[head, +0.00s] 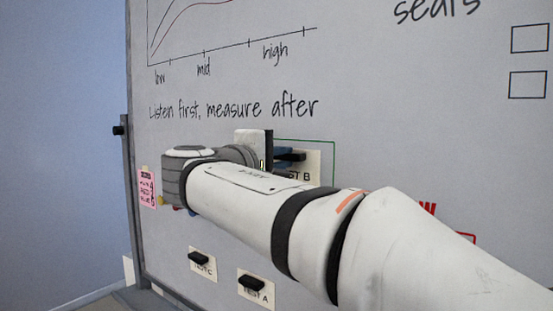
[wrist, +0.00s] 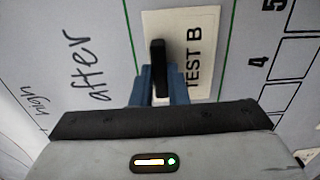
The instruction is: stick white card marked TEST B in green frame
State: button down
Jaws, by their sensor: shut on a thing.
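The white card marked TEST B (head: 313,165) is at the whiteboard, partly hidden behind my arm in the head view. It also shows in the wrist view (wrist: 187,30), with a black handle (wrist: 158,58) on its face. My gripper (wrist: 158,88) has its blue fingers shut on that handle; in the head view the gripper (head: 287,158) is mostly hidden by my arm. The green frame (head: 334,160) is a thin drawn outline on the board. In the wrist view its green lines (wrist: 226,50) run on both sides of the card. I cannot tell whether the card touches the board.
Cards marked TEST C (head: 203,264) and TEST A (head: 257,290), with black handles, are on the board below my arm. A pink note (head: 148,187) is at the board's left edge. Part of a red outline (head: 467,237) shows right of my arm.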

jog(key=shift+w+d, duration=0.1)
dwell(0.3)
jog(key=c, duration=0.9)
grip_release()
jog(key=shift+c, duration=0.2)
jog(key=b+v, duration=0.1)
jog(key=v, duration=0.6)
